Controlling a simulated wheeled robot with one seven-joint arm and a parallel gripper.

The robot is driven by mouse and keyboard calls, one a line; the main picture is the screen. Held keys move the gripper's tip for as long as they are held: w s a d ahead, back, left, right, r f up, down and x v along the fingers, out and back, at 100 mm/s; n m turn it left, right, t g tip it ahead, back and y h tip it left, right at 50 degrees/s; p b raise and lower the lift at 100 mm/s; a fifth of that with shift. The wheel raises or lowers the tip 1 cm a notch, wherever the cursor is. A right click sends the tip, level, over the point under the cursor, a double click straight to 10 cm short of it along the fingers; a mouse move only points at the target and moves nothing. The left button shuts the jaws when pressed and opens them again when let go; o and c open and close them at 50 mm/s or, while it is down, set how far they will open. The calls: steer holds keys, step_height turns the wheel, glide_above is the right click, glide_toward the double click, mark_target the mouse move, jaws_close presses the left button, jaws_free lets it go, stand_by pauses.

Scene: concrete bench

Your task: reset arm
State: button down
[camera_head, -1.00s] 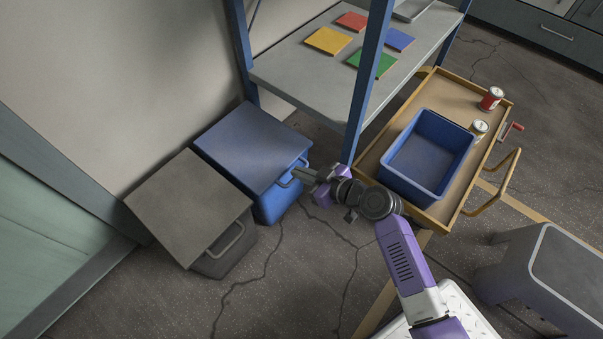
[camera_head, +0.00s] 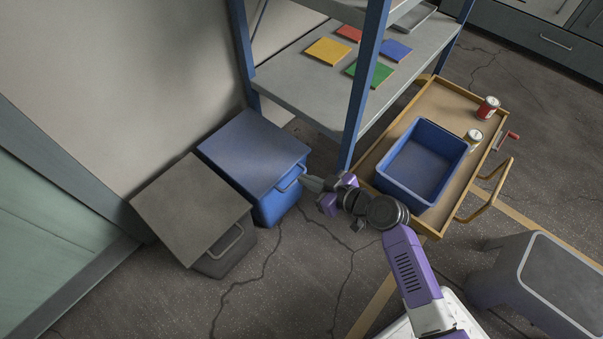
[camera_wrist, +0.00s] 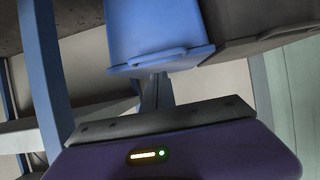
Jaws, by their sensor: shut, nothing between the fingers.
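My gripper (camera_head: 311,184) is shut and empty at the end of my purple and grey arm. It is just right of the front handle of the blue lidded bin (camera_head: 252,152) in the head view. In the wrist view the closed fingers (camera_wrist: 155,88) point towards the blue bin (camera_wrist: 158,28) and its handle. I cannot tell whether the fingertips touch the handle. The bin's lid is down.
A grey lidded bin (camera_head: 190,205) stands left of the blue one. A blue-framed shelf (camera_head: 300,88) holds coloured squares. A wooden cart (camera_head: 452,105) carries a blue tub (camera_head: 383,174) and two cans. A grey stool (camera_head: 565,275) stands at the right. Floor before the bins is clear.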

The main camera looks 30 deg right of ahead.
steer(key=s+d, duration=0.2)
steer(key=s, duration=0.3)
steer(key=shift+s+f+p, duration=0.25)
steer(key=shift+s+p, duration=0.05)
steer(key=shift+s, duration=0.05)
steer(key=s+d+r+m+t+h, duration=0.2)
steer(key=s+d+r+m+h, duration=0.3)
steer(key=r+h, duration=0.15)
steer(key=s+a+r+y, duration=0.1)
steer(key=s+a+r, duration=0.35)
steer(key=s, duration=0.25)
steer(key=s+a+r+n+y, duration=0.1)
steer(key=s+a+r, duration=0.2)
steer(key=s+r, duration=0.35)
steer(key=s+a+r+y, duration=0.1)
steer(key=s+a+r, duration=0.25)
steer(key=s, duration=0.45)
step_height(320, 180, up, 33)
steer(key=p, duration=3.3)
steer(key=shift+w+t+p, duration=0.15)
steer(key=shift+t+p, duration=0.15)
steer(key=shift+p, duration=0.05)
steer(key=shift+r+h, duration=0.1)
steer(key=shift+h, duration=0.15)
